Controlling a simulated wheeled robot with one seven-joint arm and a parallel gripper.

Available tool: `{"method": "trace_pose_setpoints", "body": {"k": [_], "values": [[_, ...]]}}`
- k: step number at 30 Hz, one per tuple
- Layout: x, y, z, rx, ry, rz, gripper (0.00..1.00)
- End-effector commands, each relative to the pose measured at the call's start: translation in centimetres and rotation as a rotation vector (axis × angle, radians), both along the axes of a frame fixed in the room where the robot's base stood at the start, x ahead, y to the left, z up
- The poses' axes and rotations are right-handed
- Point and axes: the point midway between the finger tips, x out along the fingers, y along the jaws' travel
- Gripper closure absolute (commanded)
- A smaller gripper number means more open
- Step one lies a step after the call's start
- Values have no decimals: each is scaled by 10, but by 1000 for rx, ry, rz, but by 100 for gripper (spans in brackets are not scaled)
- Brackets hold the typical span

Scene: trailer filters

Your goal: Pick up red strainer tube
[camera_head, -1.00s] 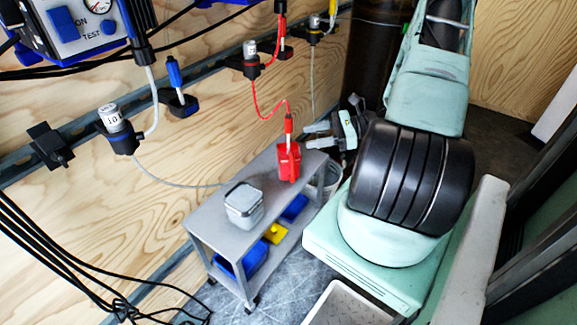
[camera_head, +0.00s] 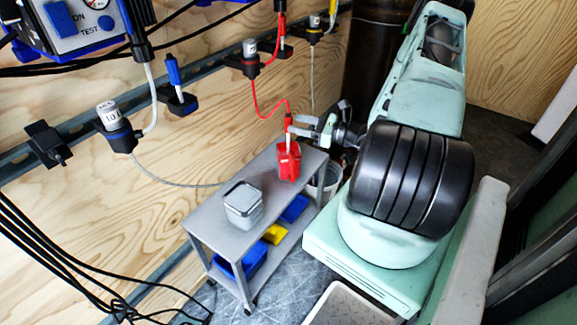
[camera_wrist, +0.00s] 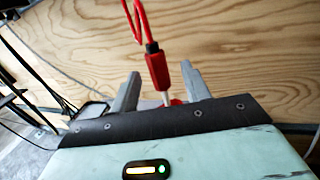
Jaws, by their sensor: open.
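The red strainer tube (camera_head: 289,124) stands upright in a red holder (camera_head: 288,163) on the far end of the grey cart, with a red hose running up from its top. In the wrist view the red tube (camera_wrist: 158,70) with its pale lower tip shows between the two grey fingers. My gripper (camera_head: 301,127) is open at the tube's upper part, with the fingers on either side of it in the wrist view (camera_wrist: 159,85). I cannot tell if either finger touches it. The tube's lower end is partly hidden by the gripper body.
The grey cart (camera_head: 200,219) carries a lidded container (camera_head: 243,204) at its near end, with blue and yellow bins below. The wooden wall (camera_head: 160,200) holds other tubes and hoses close by.

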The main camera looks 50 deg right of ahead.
Motion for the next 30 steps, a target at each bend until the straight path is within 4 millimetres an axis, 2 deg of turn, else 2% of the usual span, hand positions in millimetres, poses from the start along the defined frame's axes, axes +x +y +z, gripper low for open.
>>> {"method": "trace_pose_setpoints", "body": {"k": [5, 15, 24, 29, 30], "values": [[10, 5, -1, 0, -1, 2, 53], [51, 21, -7, -2, -2, 2, 53], [55, 22, -6, -2, -1, 0, 53], [55, 22, -6, -1, -1, 0, 98], [55, 22, -6, -1, -1, 0, 100]]}}
